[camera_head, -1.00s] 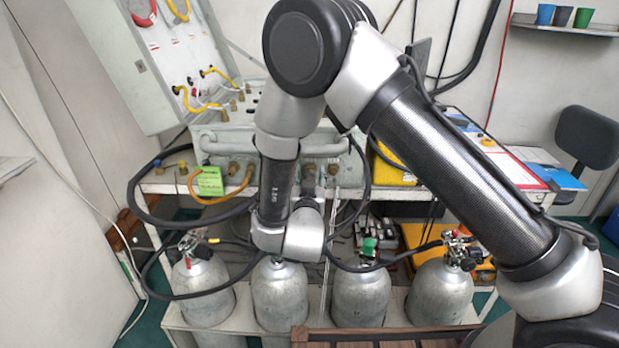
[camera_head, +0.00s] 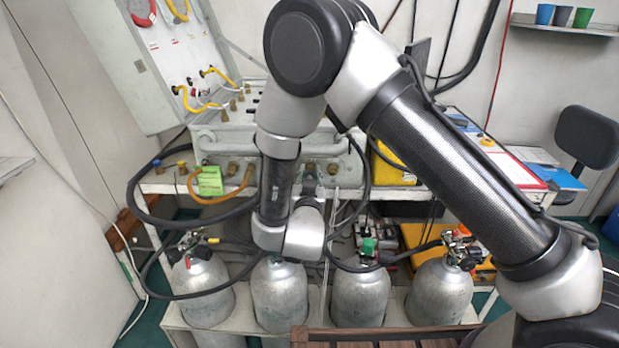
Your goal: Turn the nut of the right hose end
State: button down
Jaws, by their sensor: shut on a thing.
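The grey air panel (camera_head: 215,140) stands on the bench, with brass fittings along its front. My gripper (camera_head: 310,182) shows only as a small dark part just beyond my silver wrist, at the right part of this row. It is shut at a brass fitting (camera_head: 309,168), which I take to be the nut of the right hose end. My wrist hides most of the fingers and the grip. Another brass fitting (camera_head: 333,168) sits just to the right. A black hose (camera_head: 365,180) loops down close to the right of my gripper.
Several grey cylinders (camera_head: 279,295) stand in a rack below the bench. Black hoses (camera_head: 150,215) loop at the left. A green tag (camera_head: 210,181) and an orange hose (camera_head: 222,199) hang at the panel's left. A yellow case (camera_head: 390,165) stands to the right.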

jog(key=shift+m, duration=0.4)
jog(key=m, duration=0.6)
jog(key=shift+d+f+y, duration=0.1)
jog(key=shift+d+y, duration=0.05)
jog(key=shift+y, duration=0.15)
jog(key=m, duration=0.7)
jog(key=shift+d+f, duration=0.1)
jog(key=shift+f, duration=0.05)
jog(key=m, duration=0.4)
jog(key=shift+f+t, duration=0.15)
jog(key=shift+t, duration=0.25)
jog(key=shift+m, duration=2.1)
jog(key=shift+f, duration=0.1)
jog(key=c, duration=1.2)
grip_release()
